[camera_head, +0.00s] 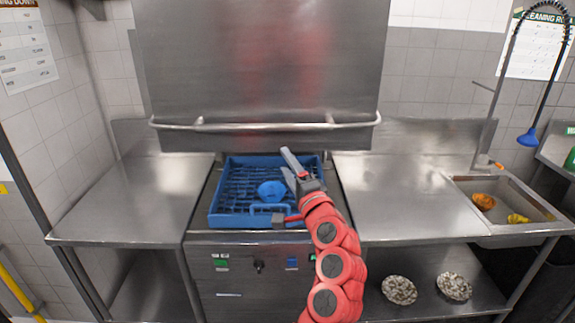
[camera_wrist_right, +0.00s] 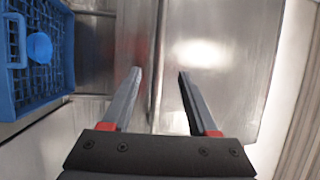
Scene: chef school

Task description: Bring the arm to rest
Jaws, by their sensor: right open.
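My right arm (camera_head: 333,265) is red and reaches up from the bottom of the head view. Its right gripper (camera_head: 288,165) is in front of the blue dish rack (camera_head: 214,215) as seen from the head, over the rack's right part. In the right wrist view the two grey fingers stand apart with nothing between them, so the gripper (camera_wrist_right: 159,74) is open and empty. The rack (camera_wrist_right: 68,60) shows at the left edge there, well to the side of the fingers. My left gripper is not in view.
A blue item (camera_head: 270,191) lies in the rack. The raised steel hood (camera_head: 260,75) with its bar handle (camera_head: 225,126) is behind. Steel counters left (camera_head: 130,200) and right (camera_head: 400,195) are clear. The sink (camera_head: 510,205) holds orange and yellow items. Two patterned dishes (camera_head: 399,290) sit on the lower shelf.

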